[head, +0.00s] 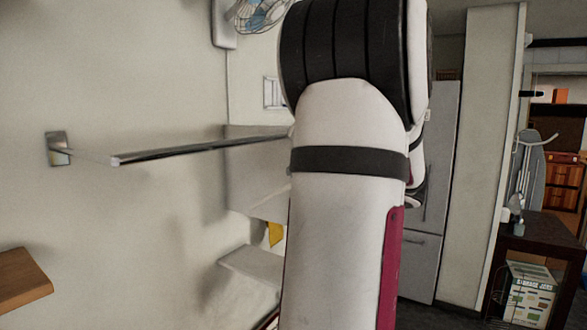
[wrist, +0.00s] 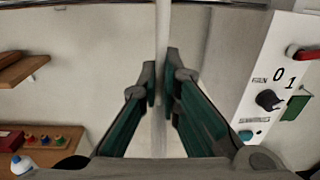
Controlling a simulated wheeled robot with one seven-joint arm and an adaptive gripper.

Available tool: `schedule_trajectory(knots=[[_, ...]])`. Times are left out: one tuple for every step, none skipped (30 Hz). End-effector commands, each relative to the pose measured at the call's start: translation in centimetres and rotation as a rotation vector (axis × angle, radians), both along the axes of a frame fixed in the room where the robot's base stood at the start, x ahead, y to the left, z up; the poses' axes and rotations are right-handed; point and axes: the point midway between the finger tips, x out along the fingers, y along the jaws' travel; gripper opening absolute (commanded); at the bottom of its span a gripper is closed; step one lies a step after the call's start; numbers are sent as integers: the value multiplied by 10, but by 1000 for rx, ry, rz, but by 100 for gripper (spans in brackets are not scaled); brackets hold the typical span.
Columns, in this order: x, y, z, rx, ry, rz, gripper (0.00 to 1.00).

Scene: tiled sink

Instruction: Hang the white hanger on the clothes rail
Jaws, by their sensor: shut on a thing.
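The clothes rail (head: 200,147) is a dark metal bar running out from a wall bracket at the left in the head view. Its far right end passes behind my arm. My gripper (wrist: 161,82) shows in the wrist view with its two green and grey fingers closed on a thin pale upright strip, which looks like part of the white hanger (wrist: 161,30). The strip runs from the top edge down between the fingers. The hanger's hook and full shape are not visible. My arm hides the gripper and hanger in the head view.
A wooden shelf (head: 22,280) juts in at the lower left. White ledges (head: 252,264) stand below the rail, partly behind my arm. In the wrist view, a white panel (wrist: 270,90) with a knob is at the right and wooden shelves (wrist: 22,70) at the left.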

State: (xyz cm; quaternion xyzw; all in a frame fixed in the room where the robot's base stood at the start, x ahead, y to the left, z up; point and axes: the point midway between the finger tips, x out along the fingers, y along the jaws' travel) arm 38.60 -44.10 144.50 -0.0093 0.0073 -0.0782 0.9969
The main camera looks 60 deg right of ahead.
Motion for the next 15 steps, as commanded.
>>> schedule_trajectory(knots=[[0, 0, 1, -1, -1, 0, 0], [1, 0, 1, -1, -1, 0, 0], [3, 0, 0, -1, -1, 0, 0], [4, 0, 0, -1, -1, 0, 0], [6, -1, 0, -1, 0, 0, 0], [8, -1, 0, -1, 0, 0, 0], [10, -1, 0, -2, 0, 0, 0], [12, -1, 0, -2, 0, 0, 0], [15, -2, 0, -3, -1, 0, 0], [18, -2, 0, -3, -1, 0, 0], [20, -2, 0, -3, -1, 1, 0], [23, -2, 0, -2, -1, 1, 0], [25, -2, 0, -2, -2, 1, 0], [27, -2, 0, -2, -2, 1, 0], [30, -3, 0, -1, -1, 1, 0]])
